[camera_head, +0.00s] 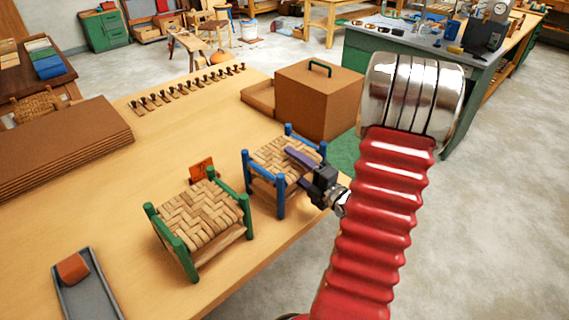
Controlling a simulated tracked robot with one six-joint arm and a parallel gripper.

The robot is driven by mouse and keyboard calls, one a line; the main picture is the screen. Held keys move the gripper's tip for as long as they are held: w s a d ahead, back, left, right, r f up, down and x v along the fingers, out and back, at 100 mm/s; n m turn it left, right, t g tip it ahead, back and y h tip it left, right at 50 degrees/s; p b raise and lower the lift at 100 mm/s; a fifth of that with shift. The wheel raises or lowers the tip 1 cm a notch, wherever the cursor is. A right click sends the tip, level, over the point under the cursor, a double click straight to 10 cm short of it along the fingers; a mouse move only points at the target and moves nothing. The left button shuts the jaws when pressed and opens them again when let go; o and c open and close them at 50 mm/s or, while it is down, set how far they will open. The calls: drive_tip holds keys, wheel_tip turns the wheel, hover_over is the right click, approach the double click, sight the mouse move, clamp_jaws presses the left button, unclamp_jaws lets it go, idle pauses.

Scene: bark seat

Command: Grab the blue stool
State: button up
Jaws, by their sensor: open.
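The blue stool (281,163) has blue posts and a woven bark seat, and stands upright near the front edge of the wooden table. My gripper (298,170) is at the right side of the blue stool. Its purple-grey fingers are open and reach over or beside the stool's right side; I cannot tell if they touch it. The blue stool's right posts are partly hidden by the gripper. A green stool (203,220) with a similar woven seat stands to the left and nearer.
The wooden table (140,215) also holds a brown box (317,100) with a dark green handle behind the blue stool, stacked brown sheets (60,150), a row of small pegs (185,90), a small orange card (201,169) and a grey tray (88,290). Open floor lies to the right.

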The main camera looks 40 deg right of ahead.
drive_tip(key=shift+w+f, duration=0.15)
drive_tip(key=shift+w, duration=1.75)
clamp_jaws()
